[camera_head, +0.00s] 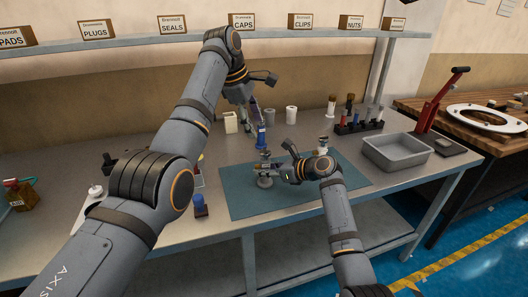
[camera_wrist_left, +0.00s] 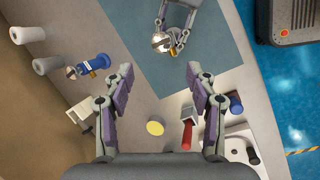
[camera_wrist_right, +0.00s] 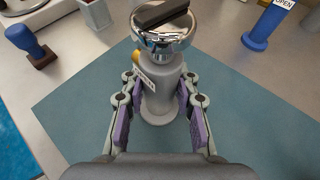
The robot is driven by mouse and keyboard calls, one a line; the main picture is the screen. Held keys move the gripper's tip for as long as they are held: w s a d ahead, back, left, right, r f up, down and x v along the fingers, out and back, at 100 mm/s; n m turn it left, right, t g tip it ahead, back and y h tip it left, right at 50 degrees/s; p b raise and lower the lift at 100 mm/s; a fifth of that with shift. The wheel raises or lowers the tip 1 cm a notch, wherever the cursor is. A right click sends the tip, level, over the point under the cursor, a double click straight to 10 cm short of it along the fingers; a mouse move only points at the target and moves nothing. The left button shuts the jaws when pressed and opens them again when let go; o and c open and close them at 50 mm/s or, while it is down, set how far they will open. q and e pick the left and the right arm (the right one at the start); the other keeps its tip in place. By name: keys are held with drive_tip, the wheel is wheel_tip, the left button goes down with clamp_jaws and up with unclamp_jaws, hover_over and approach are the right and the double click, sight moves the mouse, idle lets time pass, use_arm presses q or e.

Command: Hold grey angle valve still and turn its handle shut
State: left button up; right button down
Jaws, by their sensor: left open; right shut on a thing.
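The grey angle valve (camera_wrist_right: 158,104) stands upright on the blue-green mat (camera_head: 238,202), with a chrome top and a dark bar handle (camera_wrist_right: 161,14). My right gripper (camera_wrist_right: 160,86) is shut on its grey body, one finger on each side. In the left wrist view the chrome top of the valve (camera_wrist_left: 161,42) shows beyond my left fingertips. My left gripper (camera_wrist_left: 158,74) is open and empty, apart from the valve. In the head view it is high over the back of the bench (camera_head: 250,108), partly hidden by my arm.
A blue valve-like part (camera_head: 261,138) with an OPEN tag stands behind the mat. White and grey cups (camera_head: 291,115) stand farther back. A grey tray (camera_head: 398,153) and a rack of bottles (camera_head: 358,127) are at right. A blue-handled stamp (camera_head: 200,207) stands left of the mat.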

sight(265, 150)
use_arm(q)
drive_tip(key=d+f+m, duration=0.1)
drive_tip(key=f+m, duration=0.2)
drive_tip(key=m, duration=0.4)
drive_tip(key=w+d+f+m+t, duration=0.1)
drive_tip(key=f+m, duration=0.2)
drive_tip(key=m, duration=0.4)
drive_tip(key=d+f+m, duration=0.1)
drive_tip(key=f+m, duration=0.2)
drive_tip(key=m, duration=0.5)
drive_tip(key=shift+w+f+y, duration=0.25)
drive_tip(key=shift+f+y, duration=0.05)
drive_tip(key=shift+f, duration=0.05)
drive_tip(key=shift+t, duration=0.3)
drive_tip(key=shift+c, duration=0.4)
